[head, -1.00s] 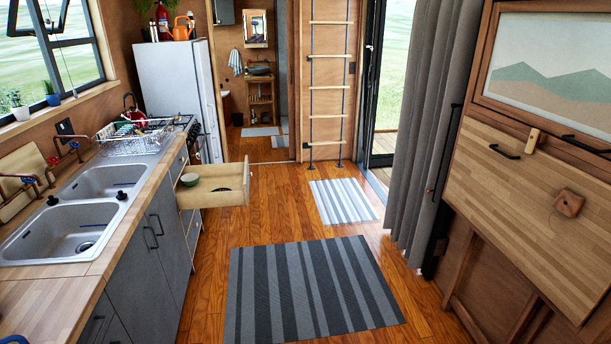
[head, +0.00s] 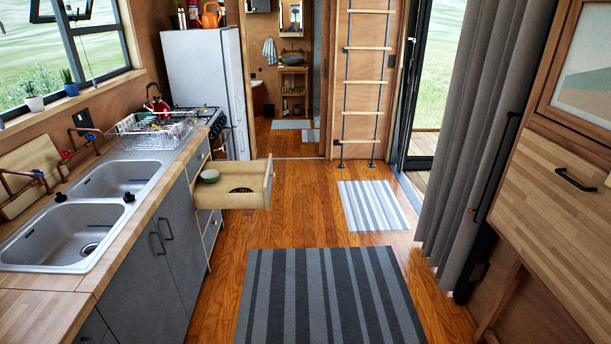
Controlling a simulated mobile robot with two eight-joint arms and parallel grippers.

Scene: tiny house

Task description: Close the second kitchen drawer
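An open wooden kitchen drawer (head: 262,184) sticks out to the right from the counter's drawer stack, beyond the grey cupboard doors. A green bowl (head: 210,176) and a dark round item (head: 241,190) are in it. More drawer fronts (head: 211,230) show below it, flush with the cabinet as far as I can see. Neither of my grippers shows in the head view.
The counter with a double sink (head: 85,215) runs along the left. A dish rack (head: 152,131) and a stove (head: 215,122) stand farther back. A striped rug (head: 330,297) and a smaller mat (head: 372,206) lie on the clear wooden floor (head: 300,215). A curtain (head: 478,130) hangs right.

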